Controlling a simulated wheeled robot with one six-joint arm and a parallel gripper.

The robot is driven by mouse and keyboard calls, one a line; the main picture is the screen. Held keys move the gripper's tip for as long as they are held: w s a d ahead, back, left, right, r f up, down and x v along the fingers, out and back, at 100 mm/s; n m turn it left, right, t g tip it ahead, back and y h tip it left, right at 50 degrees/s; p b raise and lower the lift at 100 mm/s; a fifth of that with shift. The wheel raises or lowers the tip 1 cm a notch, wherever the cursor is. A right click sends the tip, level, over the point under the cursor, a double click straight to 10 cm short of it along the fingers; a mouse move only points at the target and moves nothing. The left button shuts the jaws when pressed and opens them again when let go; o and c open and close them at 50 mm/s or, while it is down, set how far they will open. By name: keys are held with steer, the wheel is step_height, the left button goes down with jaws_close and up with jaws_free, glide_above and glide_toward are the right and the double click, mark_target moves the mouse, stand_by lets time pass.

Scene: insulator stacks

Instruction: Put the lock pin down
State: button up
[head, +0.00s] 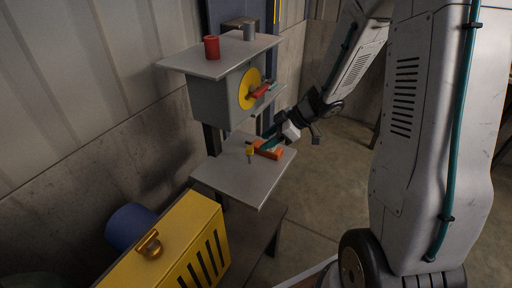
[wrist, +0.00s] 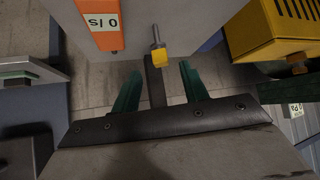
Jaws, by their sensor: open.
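In the head view my gripper (head: 272,139) is over the shelf's far right side, close to the orange part.
The orange part (wrist: 98,22) bears a white "O/S" label. Above the shelf is a grey box (head: 212,98) with a yellow disc (head: 249,88) and red handle (head: 261,91). A red cup (head: 211,47) stands on top. A yellow slotted case (head: 180,245) is in front.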

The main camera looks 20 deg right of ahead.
steer(key=w+d+r+m+t+h, duration=0.35)
steer(key=d+r+t+h, duration=0.2)
steer(key=r, duration=0.65)
steer(key=s+d+r+m+h, duration=0.3)
steer(key=s+r+h, duration=0.1)
steer(key=r+h, duration=0.15)
steer(key=s+a+m+g+y, duration=0.1)
steer(key=s+a+g, duration=0.2)
steer(key=s, duration=0.6)
steer(key=s+a+m+g+y, duration=0.1)
steer(key=s+a+m+g, duration=0.1)
steer(key=s+a, duration=0.3)
steer(key=s+a+r+m+g+y, duration=0.1)
steer(key=s+a+g, duration=0.3)
steer(key=s, duration=0.9)
steer(key=shift+s+m, duration=0.15)
steer(key=shift+m, duration=0.4)
